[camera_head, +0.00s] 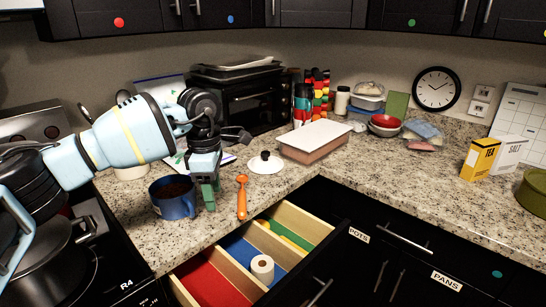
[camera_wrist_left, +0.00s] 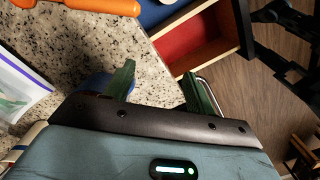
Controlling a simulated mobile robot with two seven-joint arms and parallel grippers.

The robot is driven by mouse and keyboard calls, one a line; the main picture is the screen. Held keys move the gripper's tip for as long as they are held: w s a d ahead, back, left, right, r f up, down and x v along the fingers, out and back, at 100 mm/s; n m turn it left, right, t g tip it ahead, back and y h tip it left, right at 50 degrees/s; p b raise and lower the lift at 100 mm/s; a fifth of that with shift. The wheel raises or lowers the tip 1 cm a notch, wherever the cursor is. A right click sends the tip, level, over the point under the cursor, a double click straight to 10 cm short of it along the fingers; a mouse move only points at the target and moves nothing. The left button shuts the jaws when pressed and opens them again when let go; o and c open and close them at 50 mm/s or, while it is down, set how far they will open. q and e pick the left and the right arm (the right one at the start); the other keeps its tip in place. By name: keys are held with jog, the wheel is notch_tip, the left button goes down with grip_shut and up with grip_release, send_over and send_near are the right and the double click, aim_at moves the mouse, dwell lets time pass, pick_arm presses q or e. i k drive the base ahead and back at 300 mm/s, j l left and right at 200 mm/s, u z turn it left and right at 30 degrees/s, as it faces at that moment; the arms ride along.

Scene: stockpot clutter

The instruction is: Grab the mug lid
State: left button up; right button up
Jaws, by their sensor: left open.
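The mug lid (camera_head: 265,166), a white disc with a black knob, lies on the granite counter left of a brown container with a white top. The blue mug (camera_head: 174,207) stands near the counter's front edge with dark contents; a blue bit of it shows in the left wrist view (camera_wrist_left: 95,83). My left gripper (camera_head: 208,197) points down just right of the mug, left of and nearer than the lid. Its green fingers (camera_wrist_left: 160,88) are apart with nothing between them. The lid is not seen in the left wrist view. My right gripper is out of view.
An orange-handled tool (camera_head: 242,198) lies between my left gripper and the open drawer (camera_head: 298,222), which holds a paper roll (camera_head: 262,267). The brown container (camera_head: 314,142) stands right of the lid. A pot (camera_head: 45,265) sits on the stove.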

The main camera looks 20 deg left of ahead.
aim_at(265, 164)
jog(key=i, duration=1.15)
